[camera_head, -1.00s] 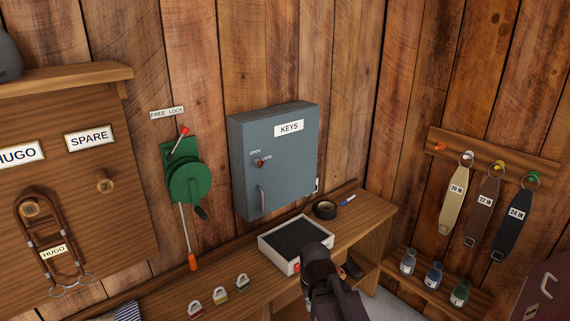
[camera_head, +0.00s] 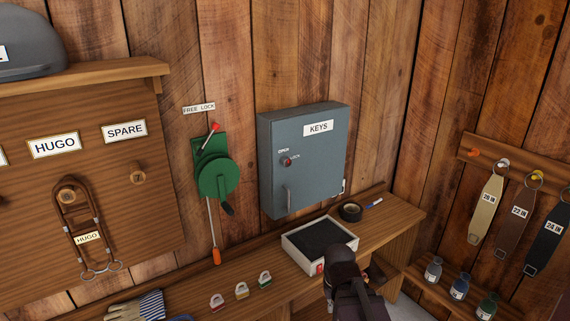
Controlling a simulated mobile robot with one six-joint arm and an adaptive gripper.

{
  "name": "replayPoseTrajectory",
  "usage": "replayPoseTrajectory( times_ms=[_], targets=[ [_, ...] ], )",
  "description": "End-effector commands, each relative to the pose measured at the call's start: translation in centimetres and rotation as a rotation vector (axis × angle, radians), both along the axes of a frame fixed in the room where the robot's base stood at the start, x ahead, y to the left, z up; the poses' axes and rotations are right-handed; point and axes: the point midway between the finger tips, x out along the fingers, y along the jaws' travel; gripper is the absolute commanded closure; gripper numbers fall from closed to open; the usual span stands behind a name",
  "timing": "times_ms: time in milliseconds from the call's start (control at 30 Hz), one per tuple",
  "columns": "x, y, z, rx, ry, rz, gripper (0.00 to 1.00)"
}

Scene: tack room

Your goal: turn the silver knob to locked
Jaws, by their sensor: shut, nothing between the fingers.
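A grey-blue wall cabinet (camera_head: 318,165) marked KEYS hangs shut on the plank wall. A small knob (camera_head: 287,161) with red on it sits on its door, beside small OPEN and LOCK labels. The knob is too small to tell its silver part or which label it points at. A bar handle (camera_head: 288,199) is below it. My dark gripper (camera_head: 341,257) is low in the picture, in front of the tray, below and to the right of the knob and well apart from it. It is shut and empty; its fingertips are hard to make out.
A bench (camera_head: 398,229) below the cabinet bears an open tray (camera_head: 300,255), a tape roll (camera_head: 350,212), a marker and several padlocks. A green winch (camera_head: 216,178) with a long handle hangs left of the cabinet. The space before the cabinet door looks clear.

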Motion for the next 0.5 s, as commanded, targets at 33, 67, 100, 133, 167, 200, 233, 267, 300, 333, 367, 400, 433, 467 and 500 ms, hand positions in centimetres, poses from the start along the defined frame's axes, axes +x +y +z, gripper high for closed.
replayPoseTrajectory(
  times_ms=[33, 67, 100, 133, 167, 200, 233, 267, 300, 333, 367, 400, 433, 467, 500],
  targets=[
    [0.0, 0.0, 0.0, 0.000, 0.000, 0.000, 0.85],
    [0.0, 0.0, 0.0, 0.001, -0.001, 0.001, 0.76],
    [0.1, 0.1, 0.0, 0.005, -0.003, 0.004, 0.64],
    [0.2, 0.1, 0.1, 0.009, -0.005, 0.007, 0.55],
    [0.3, 0.2, 0.1, 0.016, -0.009, 0.012, 0.46],
    [0.5, 0.4, 0.2, 0.027, -0.015, 0.020, 0.35],
    [0.7, 0.5, 0.3, 0.037, -0.021, 0.029, 0.26],
    [1.0, 0.7, 0.4, 0.051, -0.029, 0.040, 0.17],
    [1.4, 1.0, 0.6, 0.072, -0.042, 0.055, 0.16],
    [1.8, 1.2, 0.8, 0.092, -0.055, 0.071, 0.16],
    [2.2, 1.5, 1.0, 0.113, -0.069, 0.087, 0.16],
    [2.8, 2.0, 1.3, 0.144, -0.092, 0.112, 0.16],
    [3.3, 2.4, 1.6, 0.170, -0.111, 0.133, 0.16],
    [3.9, 2.8, 1.9, 0.197, -0.133, 0.155, 0.16],
    [4.7, 3.4, 2.4, 0.235, -0.166, 0.183, 0.16]
  ],
)
